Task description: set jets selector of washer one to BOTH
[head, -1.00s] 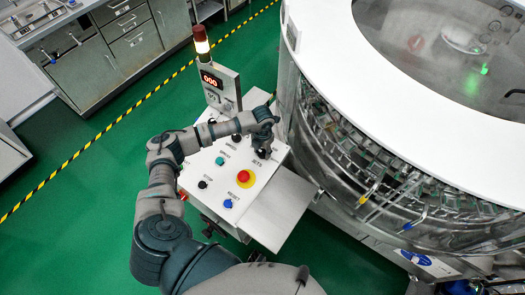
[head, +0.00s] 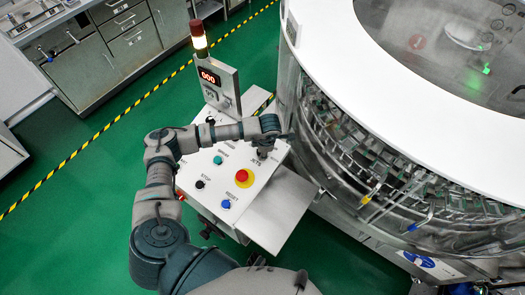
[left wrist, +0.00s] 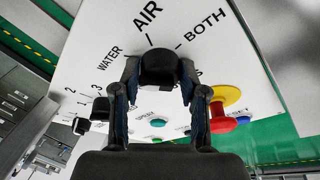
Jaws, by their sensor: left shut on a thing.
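The jets selector (left wrist: 158,68) is a black knob in the left wrist view, with the labels WATER (left wrist: 108,57), AIR (left wrist: 148,14) and BOTH (left wrist: 206,24) around its far side. I cannot tell which label it points at. My left gripper (left wrist: 160,82) is shut on the knob, one finger on each side. In the head view my left gripper (head: 263,153) reaches down to the right part of the white control panel (head: 215,202), and the hand hides most of the knob. My right gripper is not in view.
A red stop button (head: 243,176) on a yellow base and a blue RESET button (head: 226,204) sit close to the gripper. Another black knob (left wrist: 81,126) is at left in the wrist view. The big round washer (head: 345,95) stands just right of the panel.

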